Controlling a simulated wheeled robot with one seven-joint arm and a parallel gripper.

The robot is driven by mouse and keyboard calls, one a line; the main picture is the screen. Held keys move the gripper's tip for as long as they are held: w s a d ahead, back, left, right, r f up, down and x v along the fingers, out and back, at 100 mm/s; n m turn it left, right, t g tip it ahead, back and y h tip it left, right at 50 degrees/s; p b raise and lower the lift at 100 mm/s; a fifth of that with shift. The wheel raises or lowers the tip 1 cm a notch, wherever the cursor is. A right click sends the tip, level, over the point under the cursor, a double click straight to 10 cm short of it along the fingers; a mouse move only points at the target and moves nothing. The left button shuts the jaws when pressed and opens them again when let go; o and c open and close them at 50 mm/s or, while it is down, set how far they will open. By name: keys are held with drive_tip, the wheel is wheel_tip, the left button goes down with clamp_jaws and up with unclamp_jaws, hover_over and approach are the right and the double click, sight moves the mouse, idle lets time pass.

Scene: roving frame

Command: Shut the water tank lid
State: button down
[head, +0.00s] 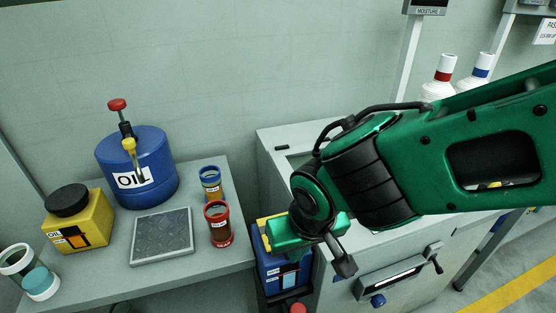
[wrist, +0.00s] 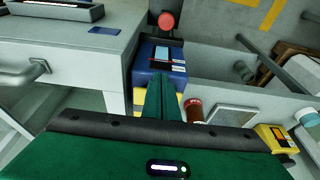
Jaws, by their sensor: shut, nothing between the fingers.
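A blue tank (head: 268,270) with white labels and a yellow upper part (head: 262,221) stands low in the gap between the left bench and the grey machine; I take it to be the water tank. My gripper (head: 292,258) is directly over its top, shut and empty, and hides much of it. In the wrist view, the closed fingers (wrist: 164,82) point at the blue tank (wrist: 143,78), with yellow (wrist: 138,98) showing beside them. Whether they touch it is unclear. The lid's angle cannot be told.
The left bench carries a blue oil can (head: 155,190), a yellow oil box (head: 92,225), a grey plate (head: 162,235), and red (head: 217,228) and blue-rimmed (head: 210,183) jars. The grey machine (head: 335,270) closely borders the tank on the right. A red knob (wrist: 166,21) rises beyond the tank.

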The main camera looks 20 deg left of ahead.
drive_tip(key=shift+w+a, duration=0.2)
drive_tip(key=shift+w+a, duration=0.2)
drive_tip(key=shift+w, duration=0.1)
drive_tip(key=shift+a+r, duration=0.1)
drive_tip(key=shift+r, duration=0.2)
drive_tip(key=shift+w+r, duration=0.2)
drive_tip(key=shift+w, duration=0.05)
drive_tip(key=s+d+r, duration=0.5)
drive_tip(key=s+d, duration=0.1)
drive_tip(key=s, duration=0.3)
drive_tip(key=shift+s, duration=0.15)
